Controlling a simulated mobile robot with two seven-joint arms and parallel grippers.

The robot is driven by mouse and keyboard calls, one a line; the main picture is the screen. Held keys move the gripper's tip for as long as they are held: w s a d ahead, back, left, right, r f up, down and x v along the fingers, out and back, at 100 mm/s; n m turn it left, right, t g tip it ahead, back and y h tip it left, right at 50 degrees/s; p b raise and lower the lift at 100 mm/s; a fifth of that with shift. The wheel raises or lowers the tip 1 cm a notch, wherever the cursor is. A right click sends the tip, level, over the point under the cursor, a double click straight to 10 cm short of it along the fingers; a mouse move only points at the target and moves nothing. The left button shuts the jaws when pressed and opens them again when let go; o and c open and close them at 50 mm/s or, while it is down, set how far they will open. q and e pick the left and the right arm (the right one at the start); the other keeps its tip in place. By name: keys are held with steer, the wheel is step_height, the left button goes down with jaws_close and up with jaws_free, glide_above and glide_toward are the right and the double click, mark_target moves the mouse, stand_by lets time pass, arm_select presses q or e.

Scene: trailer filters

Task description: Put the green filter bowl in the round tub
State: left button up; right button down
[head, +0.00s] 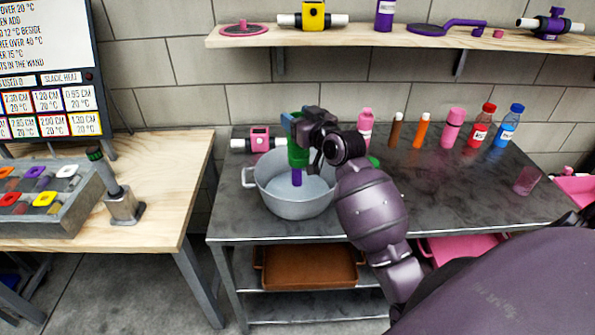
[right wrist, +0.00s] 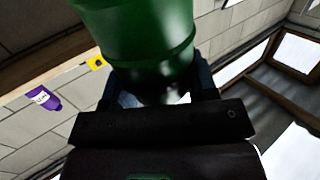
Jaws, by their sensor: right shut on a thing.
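The green filter bowl (head: 298,157) is held upright over the round tub (head: 292,207), a grey metal pot with side handles on the dark table. My right gripper (head: 299,128) is shut on the bowl, which also fills the upper middle of the right wrist view (right wrist: 140,40) between the fingers. A short purple piece (head: 297,178) shows directly below the bowl, inside the tub's outline; I cannot tell whether it is joined to the bowl. My gripper and wrist hide part of the bowl and the tub's far rim. My left gripper is not in view.
A pink-and-white fitting (head: 260,140) lies behind the tub. Several bottles, including a red one (head: 482,127) and a blue one (head: 508,127), stand along the back right. A wooden shelf (head: 390,37) holds filter parts above. The table's front left is clear.

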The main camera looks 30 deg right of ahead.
mark_target(299, 163)
step_height(299, 163, down, 14)
steer(key=shift+d+f+b, duration=0.15)
steer(key=shift+b, duration=0.9)
steer(key=shift+f+b, duration=0.85)
steer(key=shift+f, duration=1.95)
steer(key=shift+c, duration=1.4)
jaws_free()
steer(key=shift+s, duration=0.1)
steer(key=s, duration=1.2)
steer(key=s+a+f+g, duration=0.3)
steer(key=s+a+f, duration=0.2)
steer(key=s, duration=0.3)
steer(key=s+a+f+g, duration=0.2)
steer(key=s+a+f, duration=0.3)
steer(key=s+f, duration=0.3)
steer(key=shift+s+a+f+n+g+h, duration=0.2)
steer(key=shift+s+a+n+g+h, duration=0.15)
steer(key=shift+s, duration=0.35)
